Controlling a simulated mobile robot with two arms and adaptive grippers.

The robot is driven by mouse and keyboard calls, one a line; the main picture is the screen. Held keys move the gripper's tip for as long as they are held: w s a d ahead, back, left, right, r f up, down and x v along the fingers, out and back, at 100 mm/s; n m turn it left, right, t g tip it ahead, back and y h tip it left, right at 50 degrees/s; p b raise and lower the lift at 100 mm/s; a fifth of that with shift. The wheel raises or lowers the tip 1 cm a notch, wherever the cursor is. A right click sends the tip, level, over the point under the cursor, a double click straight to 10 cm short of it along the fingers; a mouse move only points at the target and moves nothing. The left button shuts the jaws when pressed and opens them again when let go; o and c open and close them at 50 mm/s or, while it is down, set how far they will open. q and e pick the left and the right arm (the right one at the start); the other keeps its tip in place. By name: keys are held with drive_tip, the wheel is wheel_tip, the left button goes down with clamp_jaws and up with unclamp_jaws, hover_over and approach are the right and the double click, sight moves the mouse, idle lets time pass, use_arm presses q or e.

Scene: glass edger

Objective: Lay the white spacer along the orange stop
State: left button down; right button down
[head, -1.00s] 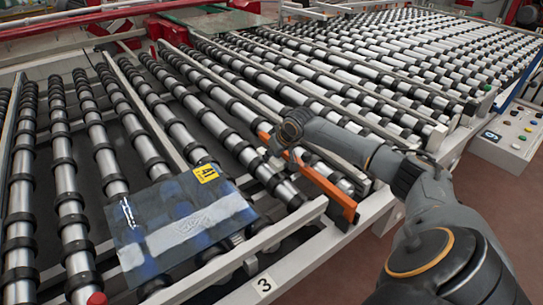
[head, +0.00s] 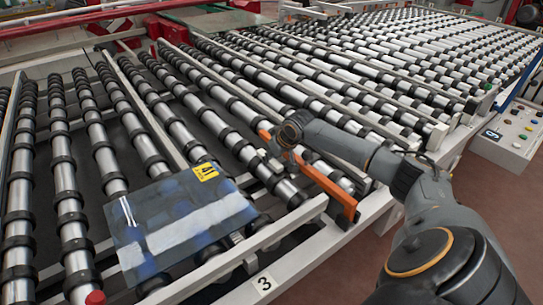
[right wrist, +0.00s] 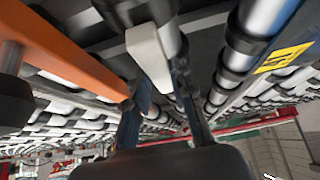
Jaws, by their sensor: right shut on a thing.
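The orange stop (head: 330,190) is a long bar slanting across the rollers near the front edge in the head view. It also shows at the upper left of the right wrist view (right wrist: 65,50). My right gripper (head: 268,160) points down at the stop's left side, with its wrist hiding part of the bar. In the right wrist view its two dark fingers (right wrist: 163,112) are shut on the white spacer (right wrist: 150,55), a pale bar beside the stop with a gap between them in the picture. Whether the spacer touches the rollers is unclear. My left gripper is not in view.
A glass pane (head: 170,245) with a yellow tag marked 41 (head: 206,171) lies on the rollers left of my right gripper. Black-ringed rollers (head: 105,165) fill the table. A white rail marked 3 (head: 264,284) runs along the front. A button panel (head: 515,135) stands at right.

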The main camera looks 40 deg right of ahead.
drive_tip(key=shift+f, duration=0.2)
drive_tip(key=c, duration=1.1)
unclamp_jaws()
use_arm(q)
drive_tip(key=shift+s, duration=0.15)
use_arm(e)
drive_tip(key=shift+o, duration=0.2)
drive_tip(key=v, duration=1.2)
